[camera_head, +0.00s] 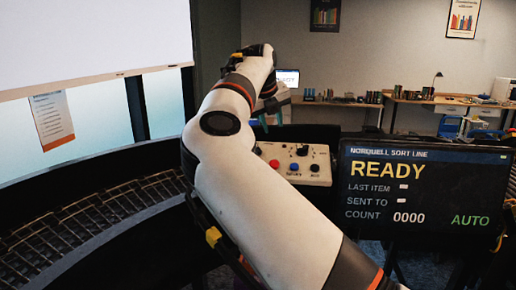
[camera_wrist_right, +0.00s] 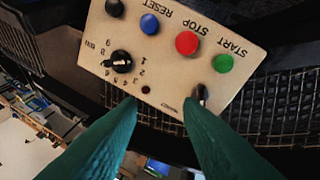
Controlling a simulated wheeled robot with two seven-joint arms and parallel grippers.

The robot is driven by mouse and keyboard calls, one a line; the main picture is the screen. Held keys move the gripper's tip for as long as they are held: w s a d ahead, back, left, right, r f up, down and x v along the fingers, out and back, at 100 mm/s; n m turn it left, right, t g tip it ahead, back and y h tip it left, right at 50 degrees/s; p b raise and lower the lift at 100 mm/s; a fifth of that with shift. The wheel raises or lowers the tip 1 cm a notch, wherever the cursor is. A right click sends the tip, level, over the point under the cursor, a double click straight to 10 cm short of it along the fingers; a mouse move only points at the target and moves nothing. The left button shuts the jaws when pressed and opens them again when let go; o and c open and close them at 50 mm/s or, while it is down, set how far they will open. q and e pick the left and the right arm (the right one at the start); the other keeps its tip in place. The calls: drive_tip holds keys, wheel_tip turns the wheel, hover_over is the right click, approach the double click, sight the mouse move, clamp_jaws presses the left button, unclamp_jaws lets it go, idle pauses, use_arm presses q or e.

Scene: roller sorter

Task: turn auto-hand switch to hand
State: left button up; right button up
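The control panel (camera_wrist_right: 185,55) shows upside down in the right wrist view, and its beige face is partly behind my arm in the head view (camera_head: 318,178). A small dark lever switch (camera_wrist_right: 200,94) sits at the panel's edge by one fingertip; its label is unreadable, so I cannot confirm it is the auto-hand switch. My right gripper (camera_wrist_right: 160,104) has green fingers, spread apart with nothing between them; one tip is close to or over the switch, contact unclear. The display (camera_head: 425,195) reads READY, count 0000, AUTO. My left gripper is not in view.
The panel also carries a numbered black dial (camera_wrist_right: 120,62), a black button (camera_wrist_right: 114,8), and blue (camera_wrist_right: 149,24), red (camera_wrist_right: 187,43) and green (camera_wrist_right: 222,63) buttons. A curved roller conveyor (camera_head: 90,220) lies at left. A workbench (camera_head: 440,100) stands far behind.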

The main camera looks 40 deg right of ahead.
sight(258, 148)
drive_tip(key=w+a+r+n+t+y, duration=0.1)
drive_tip(key=w+a+r+y, duration=0.1)
drive_tip(key=a, duration=0.2)
drive_tip(key=p+x, duration=0.4)
drive_tip(key=x, duration=0.6)
drive_tip(key=shift+d+f, duration=0.15)
drive_tip(key=shift+d, duration=0.1)
drive_tip(key=shift+w+d+f, duration=0.1)
drive_tip(key=shift+f, duration=0.35)
drive_tip(key=shift+c, duration=0.2)
clamp_jaws()
